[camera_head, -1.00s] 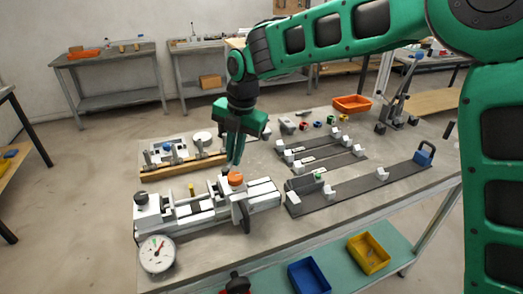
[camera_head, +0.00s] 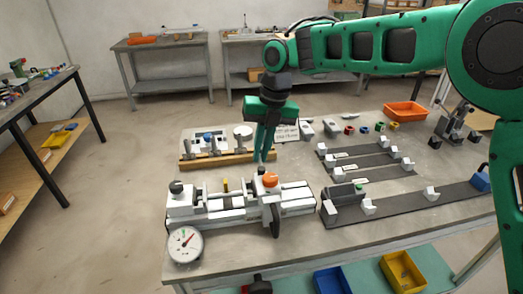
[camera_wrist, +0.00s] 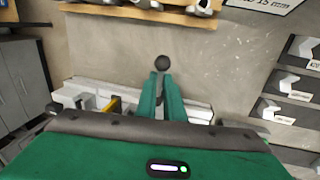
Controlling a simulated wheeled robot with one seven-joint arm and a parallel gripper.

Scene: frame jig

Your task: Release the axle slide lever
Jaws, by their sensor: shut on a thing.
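The white jig (camera_head: 235,206) lies on the table with a round dial gauge (camera_head: 185,245) at its front left. It carries a black knob at the left, an orange knob (camera_head: 270,180) at the right and a dark round wheel (camera_head: 275,214) in front of that. My gripper (camera_head: 261,160) points down just behind the orange knob. In the wrist view its fingers (camera_wrist: 161,78) are close together on a lever with a dark ball knob (camera_wrist: 163,62), which shows just past the fingertips. The fingers hide the lever's stem. The head view does not show the lever clearly.
A wooden rack (camera_head: 230,158) with clamps stands behind the jig. Dark rails with white blocks (camera_head: 368,206) lie to the right. An orange bin (camera_head: 405,111) sits at the back right. Blue and yellow bins (camera_head: 403,272) are on the lower shelf.

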